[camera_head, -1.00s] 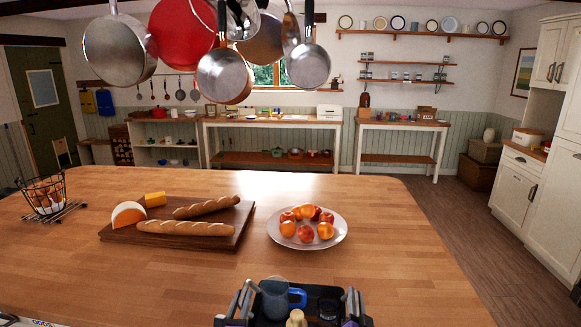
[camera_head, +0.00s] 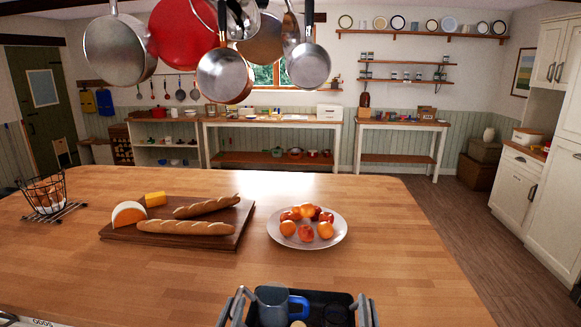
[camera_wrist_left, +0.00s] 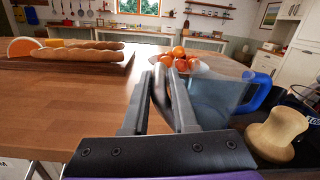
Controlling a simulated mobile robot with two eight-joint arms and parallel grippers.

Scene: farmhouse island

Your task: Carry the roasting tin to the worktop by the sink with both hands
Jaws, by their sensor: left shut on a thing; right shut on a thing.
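The dark roasting tin (camera_head: 330,296) is at the bottom edge of the head view, in front of the island; its near part is cut off. My right gripper (camera_head: 364,302) is shut at the tin's right end. The gripped parts are mostly hidden.
The wooden island (camera_head: 400,265) lies ahead, with a fruit plate (camera_head: 275,230), a bread board (camera_head: 190,243) and a wire basket (camera_head: 44,192). Pans (camera_head: 224,75) hang above. A long worktop (camera_head: 270,123) stands below the window; I cannot make out a sink. Open floor (camera_head: 470,220) lies right.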

